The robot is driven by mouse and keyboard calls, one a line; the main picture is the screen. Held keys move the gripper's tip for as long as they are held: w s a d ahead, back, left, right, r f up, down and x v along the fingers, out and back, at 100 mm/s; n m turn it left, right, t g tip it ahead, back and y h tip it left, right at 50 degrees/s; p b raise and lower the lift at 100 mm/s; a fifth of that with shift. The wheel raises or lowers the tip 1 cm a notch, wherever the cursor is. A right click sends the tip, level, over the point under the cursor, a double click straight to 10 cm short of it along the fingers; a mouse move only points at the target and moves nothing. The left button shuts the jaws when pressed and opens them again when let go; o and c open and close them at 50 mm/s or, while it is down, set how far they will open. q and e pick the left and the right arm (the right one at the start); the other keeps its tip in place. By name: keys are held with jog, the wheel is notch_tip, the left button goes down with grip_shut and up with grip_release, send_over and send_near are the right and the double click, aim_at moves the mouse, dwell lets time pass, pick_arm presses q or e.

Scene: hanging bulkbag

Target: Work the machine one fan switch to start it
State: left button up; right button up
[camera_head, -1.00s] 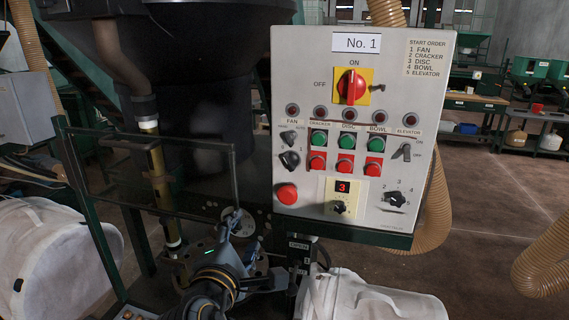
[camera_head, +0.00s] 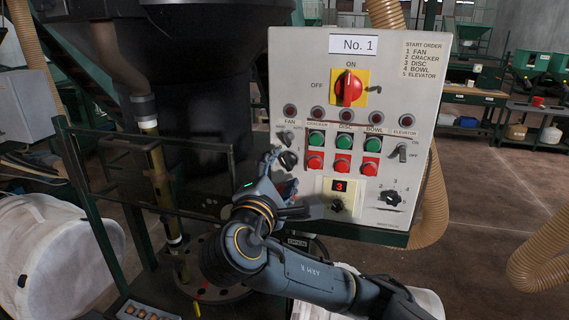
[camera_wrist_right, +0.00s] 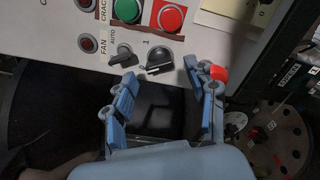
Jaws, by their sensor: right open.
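The No. 1 control panel (camera_head: 310,60) faces me. On its left, under the FAN label and an unlit-looking lamp (camera_head: 289,110), are two dark rotary knobs: the upper fan knob (camera_head: 285,138), marked AUTO, and the lower fan knob (camera_head: 288,160), marked 1. In the right wrist view the upper knob (camera_wrist_right: 122,55) and lower knob (camera_wrist_right: 159,59) both show. My right gripper (camera_head: 281,171) is open and empty just in front of the lower knob. In the wrist view its fingers (camera_wrist_right: 167,80) spread below the lower knob, apart from it. My left gripper is not in view.
The red main switch (camera_head: 349,87) points up at ON. Green and red buttons (camera_head: 343,151) sit right of the fan knobs. A red mushroom button (camera_wrist_right: 217,73) lies close behind my gripper's right finger. A framed guard (camera_head: 150,150) stands left of the panel.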

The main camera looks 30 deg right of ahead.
aim_at(288, 161)
jog(key=shift+p+x, duration=0.3)
jog(key=shift+x, duration=1.1)
jog(key=shift+c, duration=0.4)
jog(key=c, duration=1.1)
jog(key=shift+a, duration=0.1)
jog(key=m+b, duration=0.1)
jog(key=m, duration=0.1)
jog(key=shift+f+m, duration=0.15)
jog(key=shift+m, duration=0.25)
jog(key=m+b, duration=0.2)
jog(key=m, duration=0.1)
jog(key=shift+m, duration=0.3)
jog(key=m+b, duration=0.2)
jog(key=m, duration=0.3)
jog(key=shift+b, duration=0.35)
jog(key=shift+m, duration=0.3)
